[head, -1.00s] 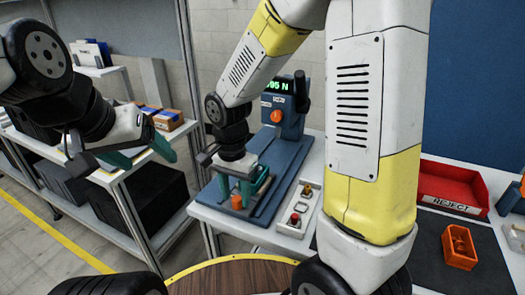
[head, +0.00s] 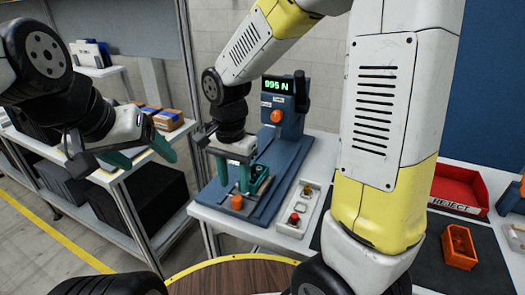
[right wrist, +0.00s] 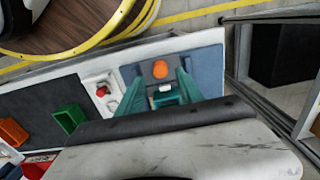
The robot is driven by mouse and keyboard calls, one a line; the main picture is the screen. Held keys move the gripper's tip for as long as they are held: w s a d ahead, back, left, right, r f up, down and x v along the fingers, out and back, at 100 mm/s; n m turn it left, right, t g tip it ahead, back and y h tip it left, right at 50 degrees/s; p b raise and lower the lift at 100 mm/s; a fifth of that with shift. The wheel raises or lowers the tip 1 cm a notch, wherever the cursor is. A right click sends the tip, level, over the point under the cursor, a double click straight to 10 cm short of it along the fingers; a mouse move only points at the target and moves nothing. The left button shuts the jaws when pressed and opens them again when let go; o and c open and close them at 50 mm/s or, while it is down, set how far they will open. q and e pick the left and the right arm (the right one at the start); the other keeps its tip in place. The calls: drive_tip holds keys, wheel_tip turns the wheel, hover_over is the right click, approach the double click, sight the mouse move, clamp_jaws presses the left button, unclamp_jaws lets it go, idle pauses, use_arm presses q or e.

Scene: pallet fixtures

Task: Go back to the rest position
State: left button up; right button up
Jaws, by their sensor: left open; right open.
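My left gripper (head: 143,160) hangs at the left in the head view, open and empty, in front of the shelf rack. My right gripper (head: 233,185) points down over the near end of the blue test fixture (head: 280,178), its green fingers apart. In the right wrist view my right gripper (right wrist: 160,77) has its fingers on either side of a teal part with a pale block (right wrist: 167,93); contact cannot be told. An orange knob (right wrist: 160,69) lies just beyond the fingertips. The fixture's display (head: 277,86) reads 095 N.
A control box with a red button (head: 294,218) stands beside the fixture. A red REJECT bin (head: 458,188) and an orange bin (head: 459,247) are at the right. A green bin (right wrist: 70,117) shows in the right wrist view. A round wooden top (head: 235,276) is in front.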

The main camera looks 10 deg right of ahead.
drive_tip(key=s+d+r+n+t+y, duration=0.2)
drive_tip(key=s+d+r+n+t, duration=0.4)
drive_tip(key=d+r, duration=0.6)
drive_tip(key=shift+s+r+n, duration=0.7)
drive_tip(key=shift+s+r, duration=0.25)
drive_tip(key=shift+r, duration=0.15)
drive_tip(key=shift+d, duration=0.1)
